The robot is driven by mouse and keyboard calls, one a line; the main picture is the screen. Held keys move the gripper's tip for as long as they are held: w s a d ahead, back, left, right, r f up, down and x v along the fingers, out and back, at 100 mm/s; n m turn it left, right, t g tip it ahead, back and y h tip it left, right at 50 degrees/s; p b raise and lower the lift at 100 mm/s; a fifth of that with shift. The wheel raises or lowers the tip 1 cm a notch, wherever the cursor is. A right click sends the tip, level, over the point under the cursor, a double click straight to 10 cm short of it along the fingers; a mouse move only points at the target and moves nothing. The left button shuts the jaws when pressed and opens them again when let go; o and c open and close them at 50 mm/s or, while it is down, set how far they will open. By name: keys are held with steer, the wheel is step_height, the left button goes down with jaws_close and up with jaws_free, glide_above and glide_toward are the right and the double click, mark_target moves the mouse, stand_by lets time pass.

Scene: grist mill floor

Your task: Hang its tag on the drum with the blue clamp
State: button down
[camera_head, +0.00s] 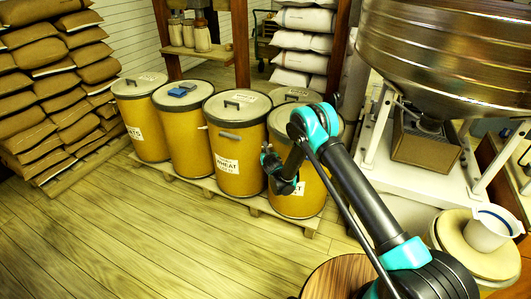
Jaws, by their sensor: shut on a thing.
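Several yellow-brown drums with grey lids stand in a row. On the lid of the second drum from the left (185,132) lies a small blue thing (182,90), which may be the blue clamp. The third drum (238,165) has a white label reading WHEAT and a grey bar at its front rim. My gripper (268,158) is small and dark in front of the right-hand drum (298,203), close to the third drum's right side. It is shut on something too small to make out. I cannot make out a tag.
The drums stand on a low wooden pallet (255,208). Stacked brown sacks (45,85) are at the left. A big metal hopper (450,55) on a white frame is at the right. A white cup (490,232) stands at the lower right. The plank floor (110,240) in front is clear.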

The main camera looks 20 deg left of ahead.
stand_by(0.4)
steer(key=c, duration=1.6)
jaws_free()
